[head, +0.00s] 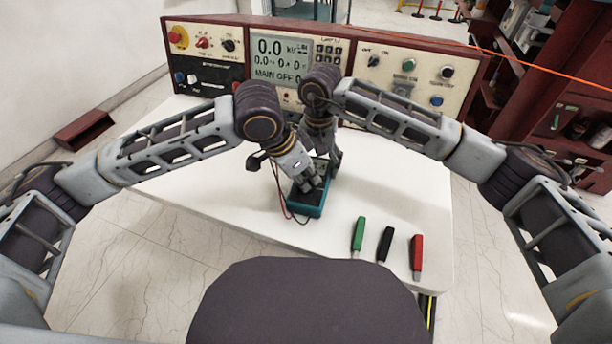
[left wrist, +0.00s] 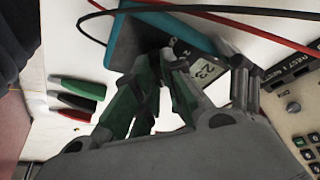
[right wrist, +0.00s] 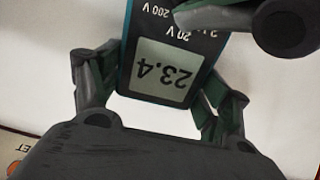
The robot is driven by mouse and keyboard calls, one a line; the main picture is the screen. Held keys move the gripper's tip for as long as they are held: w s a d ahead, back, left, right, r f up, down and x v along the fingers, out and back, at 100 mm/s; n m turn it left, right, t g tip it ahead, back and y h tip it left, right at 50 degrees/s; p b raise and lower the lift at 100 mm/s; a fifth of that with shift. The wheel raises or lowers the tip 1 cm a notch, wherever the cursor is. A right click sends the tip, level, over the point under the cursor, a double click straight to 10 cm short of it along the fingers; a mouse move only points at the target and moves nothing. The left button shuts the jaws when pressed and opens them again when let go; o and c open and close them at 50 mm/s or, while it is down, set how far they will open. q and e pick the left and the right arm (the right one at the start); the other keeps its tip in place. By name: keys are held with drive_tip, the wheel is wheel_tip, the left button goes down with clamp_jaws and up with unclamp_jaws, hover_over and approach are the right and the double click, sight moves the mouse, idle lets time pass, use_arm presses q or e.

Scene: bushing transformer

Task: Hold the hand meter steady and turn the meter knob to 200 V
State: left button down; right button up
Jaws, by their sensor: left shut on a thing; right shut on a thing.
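The hand meter (head: 308,211), a teal case with a dark face, lies on the white table. Its display (right wrist: 165,72) reads 23.4 in the right wrist view, with 20 V and 200 V markings near it. My right gripper (head: 333,160) is shut on the display end of the meter, one finger on each side. My left gripper (head: 314,183) is over the meter's face, its fingers (left wrist: 160,90) close together at the knob area. The knob is hidden by the left gripper, so its setting cannot be seen.
Green (head: 358,236), black (head: 385,244) and red (head: 417,256) handled pieces lie at the table's (head: 235,203) front right. Red and black leads (head: 279,190) run left of the meter. A control panel (head: 290,62) stands behind. The table's left side is clear.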

use_arm(q)
drive_tip(key=shift+a+f, duration=0.1)
drive_tip(key=shift+f, duration=0.1)
use_arm(e)
drive_tip(key=shift+s+a, duration=0.1)
use_arm(q)
drive_tip(key=c, duration=1.5)
unclamp_jaws()
drive_tip(key=shift+r, duration=0.2)
drive_tip(key=shift+a+r, duration=0.1)
drive_tip(key=shift+r, duration=0.25)
drive_tip(key=v, duration=1.1)
use_arm(e)
drive_tip(key=o, duration=1.4)
drive_tip(key=shift+c, duration=0.2)
